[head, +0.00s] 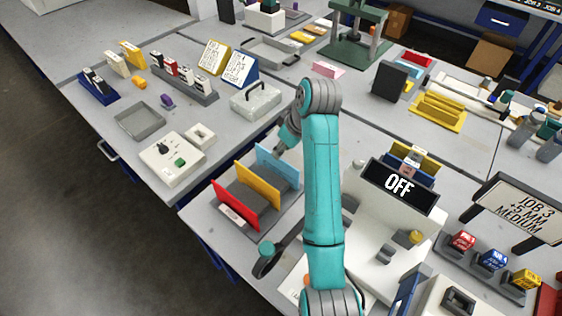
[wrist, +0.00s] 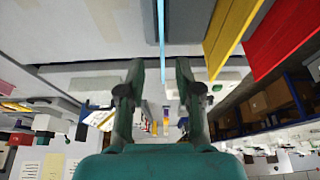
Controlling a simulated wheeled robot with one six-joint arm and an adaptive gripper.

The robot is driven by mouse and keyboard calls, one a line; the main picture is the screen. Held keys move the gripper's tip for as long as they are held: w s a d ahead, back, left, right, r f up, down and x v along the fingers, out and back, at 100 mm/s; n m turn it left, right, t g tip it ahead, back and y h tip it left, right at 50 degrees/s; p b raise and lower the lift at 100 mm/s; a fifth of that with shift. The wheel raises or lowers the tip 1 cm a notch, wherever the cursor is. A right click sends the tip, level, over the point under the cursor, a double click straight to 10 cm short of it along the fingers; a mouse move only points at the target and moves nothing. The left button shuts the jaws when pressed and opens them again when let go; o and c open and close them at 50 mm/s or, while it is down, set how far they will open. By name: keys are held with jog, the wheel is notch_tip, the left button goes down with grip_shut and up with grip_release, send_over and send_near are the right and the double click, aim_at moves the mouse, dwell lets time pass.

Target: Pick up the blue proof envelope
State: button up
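The blue proof envelope appears to be the light blue panel (head: 279,166) standing upright in a grey slotted rack (head: 224,232), behind a yellow and a red panel. In the wrist view it shows edge-on as a thin light blue strip (wrist: 161,35). My gripper (head: 279,151) is at the top of the light blue panel in the head view. In the wrist view my gripper (wrist: 158,72) is open, its two fingers apart with the blue strip lined up between them. Neither finger visibly touches it. My arm hides part of the area to the right of the rack.
The yellow panel (head: 257,183) and red panel (head: 233,206) stand close by in the same rack. A white box with a dark OFF display (head: 399,187) is right of my arm. A grey handled case (head: 255,99) and a white control box (head: 172,160) lie beyond the rack.

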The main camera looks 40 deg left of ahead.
aim_at(274, 163)
jog(key=shift+d+x, duration=0.15)
jog(key=shift+x, duration=2.1)
jog(key=shift+d+x, duration=0.1)
jog(key=shift+x, duration=2.2)
jog(key=shift+s+f, duration=0.1)
jog(key=shift+s, duration=0.05)
jog(key=shift+c, duration=0.2)
grip_shut()
